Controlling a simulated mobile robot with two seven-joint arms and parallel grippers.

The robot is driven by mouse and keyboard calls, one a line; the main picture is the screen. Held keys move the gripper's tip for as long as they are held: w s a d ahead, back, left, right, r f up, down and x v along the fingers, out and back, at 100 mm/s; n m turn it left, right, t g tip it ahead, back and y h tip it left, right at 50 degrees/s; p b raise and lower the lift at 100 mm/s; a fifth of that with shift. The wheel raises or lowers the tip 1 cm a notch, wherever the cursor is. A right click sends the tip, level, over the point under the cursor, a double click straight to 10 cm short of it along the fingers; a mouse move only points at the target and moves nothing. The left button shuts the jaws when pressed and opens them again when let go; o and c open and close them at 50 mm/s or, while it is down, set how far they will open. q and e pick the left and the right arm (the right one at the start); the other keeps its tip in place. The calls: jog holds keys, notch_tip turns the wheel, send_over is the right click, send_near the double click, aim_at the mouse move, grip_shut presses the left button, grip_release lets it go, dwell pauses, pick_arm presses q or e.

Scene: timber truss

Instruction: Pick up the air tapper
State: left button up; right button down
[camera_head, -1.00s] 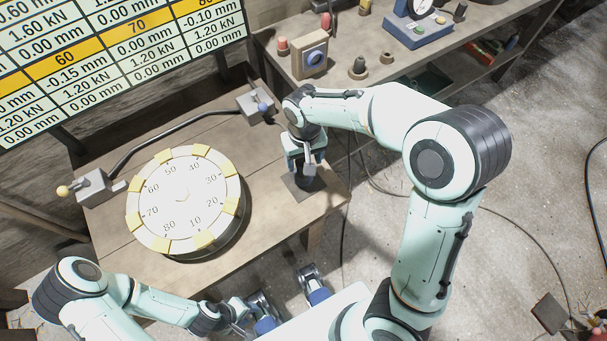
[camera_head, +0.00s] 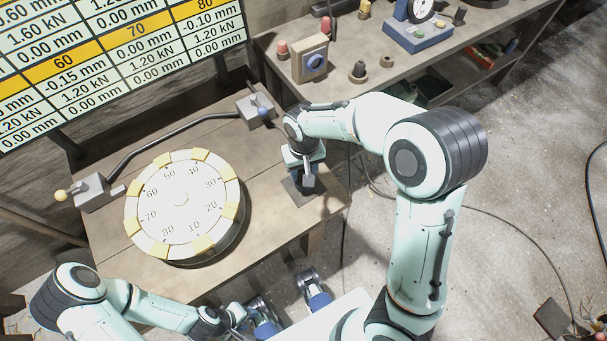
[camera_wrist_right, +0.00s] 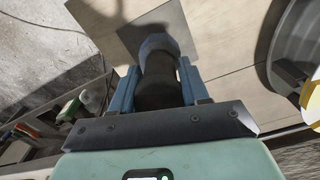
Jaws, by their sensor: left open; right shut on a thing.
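The air tapper (camera_wrist_right: 157,75) is a dark cylinder with a paler grey-blue end. In the right wrist view it lies between the two blue fingers of my right gripper (camera_wrist_right: 158,82), which is shut on it. In the head view my right gripper (camera_head: 308,178) is over a dark square pad (camera_head: 294,190) at the right end of the wooden table and hides most of the tapper. I cannot tell whether the tapper still touches the pad. My left gripper (camera_head: 248,314) is open and empty near the bottom of the head view, in front of the table.
A round numbered dial (camera_head: 182,200) with yellow tabs takes up the table's middle. Grey lever boxes (camera_head: 92,191) and (camera_head: 254,112) stand at its back, joined by a black hose. A workbench (camera_head: 400,72) with small devices is behind. A readings board (camera_head: 120,50) stands upper left.

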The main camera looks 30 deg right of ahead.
jog(key=shift+r, duration=0.1)
notch_tip(320, 180, up, 20)
jog(key=p, duration=0.3)
dwell(0.4)
jog(key=c, duration=1.3)
grip_release()
jog(key=shift+c, duration=0.2)
grip_shut()
